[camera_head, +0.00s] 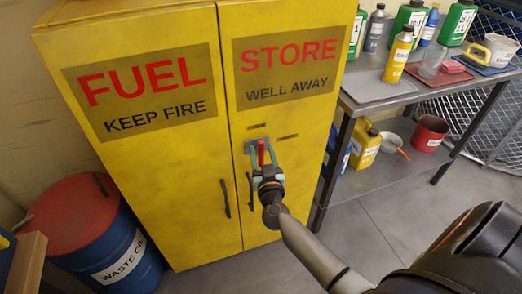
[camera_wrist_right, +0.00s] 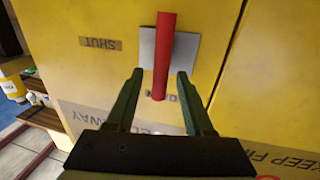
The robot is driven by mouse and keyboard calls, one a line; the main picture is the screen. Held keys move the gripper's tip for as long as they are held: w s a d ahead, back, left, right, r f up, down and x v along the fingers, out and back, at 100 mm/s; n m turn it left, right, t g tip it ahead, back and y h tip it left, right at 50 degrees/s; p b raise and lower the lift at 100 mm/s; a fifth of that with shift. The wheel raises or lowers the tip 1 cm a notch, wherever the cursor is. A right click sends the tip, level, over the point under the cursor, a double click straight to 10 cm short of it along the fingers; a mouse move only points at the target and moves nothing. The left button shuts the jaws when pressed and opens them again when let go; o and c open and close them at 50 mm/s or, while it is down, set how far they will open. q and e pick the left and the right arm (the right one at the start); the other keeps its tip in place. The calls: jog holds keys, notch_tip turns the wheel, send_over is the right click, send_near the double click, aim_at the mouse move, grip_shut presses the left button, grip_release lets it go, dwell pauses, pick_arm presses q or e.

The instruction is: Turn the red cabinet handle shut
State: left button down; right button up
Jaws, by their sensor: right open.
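The red cabinet handle (camera_head: 261,152) stands upright on a grey plate (camera_head: 250,146) on the right door of the yellow cabinet (camera_head: 185,190). In the right wrist view the handle (camera_wrist_right: 165,45) is a red bar in front of its plate (camera_wrist_right: 186,55). My right gripper (camera_head: 264,168) is at the handle, with its two green fingers open. In the wrist view the fingers (camera_wrist_right: 157,85) lie on either side of the bar's lower part, with a visible gap on each side. A label reading SHUT (camera_wrist_right: 101,43) appears upside down beside the plate. My left gripper is not in view.
Two dark door pulls (camera_head: 225,198) hang on the cabinet front. A blue waste-oil drum (camera_head: 125,255) with a red lid stands at the left. A metal bench (camera_head: 380,90) with bottles and cans is at the right. The floor before the cabinet is clear.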

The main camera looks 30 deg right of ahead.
jog(key=shift+x, duration=0.9)
grip_shut()
